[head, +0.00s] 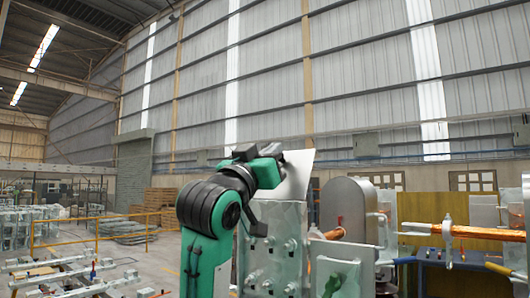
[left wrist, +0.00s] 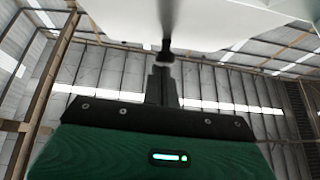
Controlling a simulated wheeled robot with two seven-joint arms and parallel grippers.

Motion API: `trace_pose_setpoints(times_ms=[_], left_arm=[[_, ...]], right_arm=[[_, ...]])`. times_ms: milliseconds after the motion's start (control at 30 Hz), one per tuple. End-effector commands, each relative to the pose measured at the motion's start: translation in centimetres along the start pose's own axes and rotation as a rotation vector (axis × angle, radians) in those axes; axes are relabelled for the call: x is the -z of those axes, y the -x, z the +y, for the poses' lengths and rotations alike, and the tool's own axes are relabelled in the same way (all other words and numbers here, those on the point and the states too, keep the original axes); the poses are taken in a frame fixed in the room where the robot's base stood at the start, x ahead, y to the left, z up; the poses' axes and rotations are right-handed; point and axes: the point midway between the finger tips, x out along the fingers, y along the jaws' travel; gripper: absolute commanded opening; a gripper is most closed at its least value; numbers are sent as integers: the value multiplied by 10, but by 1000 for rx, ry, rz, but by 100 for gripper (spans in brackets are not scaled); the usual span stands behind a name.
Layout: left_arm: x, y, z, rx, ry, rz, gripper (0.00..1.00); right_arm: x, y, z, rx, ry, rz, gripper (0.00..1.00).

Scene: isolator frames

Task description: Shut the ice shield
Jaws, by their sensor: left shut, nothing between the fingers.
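The ice shield appears to be the pale flat plate (head: 299,170) standing tilted above the metal housing (head: 272,262) in the head view. A broad white surface, likely the same plate, fills the top of the left wrist view (left wrist: 245,22). My left gripper (head: 267,166) is beside the plate's left side in the head view, its fingertips hard to make out there. In the left wrist view its fingers (left wrist: 165,52) are together and empty, their tips close to the white surface. I cannot tell whether they touch. My right gripper is out of view.
Right of the housing stand a rounded grey metal cover (head: 348,207) and a copper rod (head: 475,232) on blue-edged equipment. A yellow railing (head: 95,230) and metal parts stand on the floor at left.

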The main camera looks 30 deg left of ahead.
Motion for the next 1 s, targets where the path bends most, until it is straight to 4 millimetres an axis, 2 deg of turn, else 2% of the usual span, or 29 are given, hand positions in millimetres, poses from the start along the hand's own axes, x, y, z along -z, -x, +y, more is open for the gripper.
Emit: trace_pose_setpoints(times_ms=[400, 567, 700, 867, 1000], left_arm=[[-19, -31, 2, 0, 1, 0, 0], [-26, -41, 2, -5, -6, -148, 0], [-40, -48, 3, -5, -5, -142, 0], [-48, -54, 3, -9, -11, -280, 0], [-59, -57, 4, -10, -10, -279, 0]], right_arm=[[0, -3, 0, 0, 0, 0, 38], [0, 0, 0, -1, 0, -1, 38], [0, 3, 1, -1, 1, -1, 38], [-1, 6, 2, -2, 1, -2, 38], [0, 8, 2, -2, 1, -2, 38]])
